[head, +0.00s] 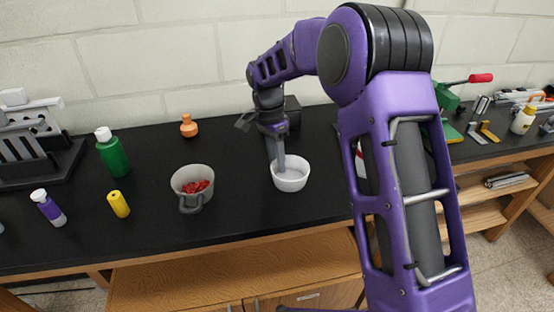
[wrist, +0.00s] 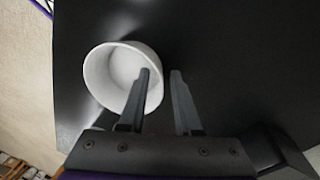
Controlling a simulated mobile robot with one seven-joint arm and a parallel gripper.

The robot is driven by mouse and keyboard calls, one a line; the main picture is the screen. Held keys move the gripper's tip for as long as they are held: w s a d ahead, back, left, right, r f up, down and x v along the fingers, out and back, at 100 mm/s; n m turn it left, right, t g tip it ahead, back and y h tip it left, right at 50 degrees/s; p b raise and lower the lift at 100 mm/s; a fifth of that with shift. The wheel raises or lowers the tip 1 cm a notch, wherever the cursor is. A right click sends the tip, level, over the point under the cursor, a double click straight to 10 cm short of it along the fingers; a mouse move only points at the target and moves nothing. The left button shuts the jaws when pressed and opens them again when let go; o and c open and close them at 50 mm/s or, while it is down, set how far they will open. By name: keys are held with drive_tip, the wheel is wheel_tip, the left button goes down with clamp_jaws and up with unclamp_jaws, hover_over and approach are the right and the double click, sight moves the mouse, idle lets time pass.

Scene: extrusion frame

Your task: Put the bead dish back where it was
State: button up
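A small white round dish (head: 290,179) stands upright on the black bench top, right of the bench's middle. It shows in the wrist view (wrist: 98,76) and looks empty inside. My gripper (head: 278,160) points down at the dish's far left rim. In the wrist view my gripper (wrist: 160,73) has its fingers apart, one over the dish's inside and one outside, with the rim between them and visible gaps.
A green bottle (head: 113,157), yellow bottle (head: 118,204), purple-and-white bottle (head: 48,208) and orange bottle (head: 188,126) stand on the left. A dark box (head: 293,113) is behind my gripper. Bench top (head: 235,205) between cup and dish is clear; its front edge is near.

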wheel_tip(320, 180, up, 12)
drive_tip(key=w+a+p, duration=0.1)
drive_tip(key=shift+a+p, duration=0.25)
drive_tip(key=shift+p, duration=0.05)
drive_tip(key=shift+d, duration=0.1)
idle(0.3)
